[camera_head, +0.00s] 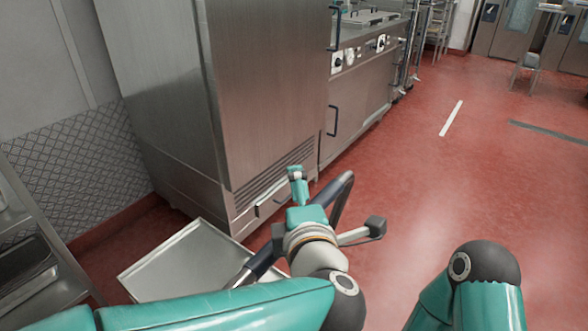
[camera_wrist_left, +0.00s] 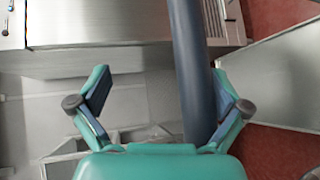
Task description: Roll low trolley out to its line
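The low trolley (camera_head: 185,262), a flat pale metal platform with a raised rim, stands on the floor at lower left in the head view; its corner also shows at right in the left wrist view (camera_wrist_left: 280,80). Its dark blue handle bar (camera_head: 341,192) slants up behind my left gripper (camera_head: 298,190). In the left wrist view the bar (camera_wrist_left: 190,65) runs down between the spread fingers (camera_wrist_left: 165,103), nearer the right one. I cannot tell whether it touches. A white floor line (camera_head: 451,118) lies at upper right. My right arm shows at lower right, its gripper out of frame.
A tall steel cabinet (camera_head: 270,90) stands close behind the trolley, with a steel counter unit (camera_head: 365,85) beyond it. A metal rack (camera_head: 30,255) is at the left edge. A dark floor strip (camera_head: 550,132) lies at right. The red floor at right is open.

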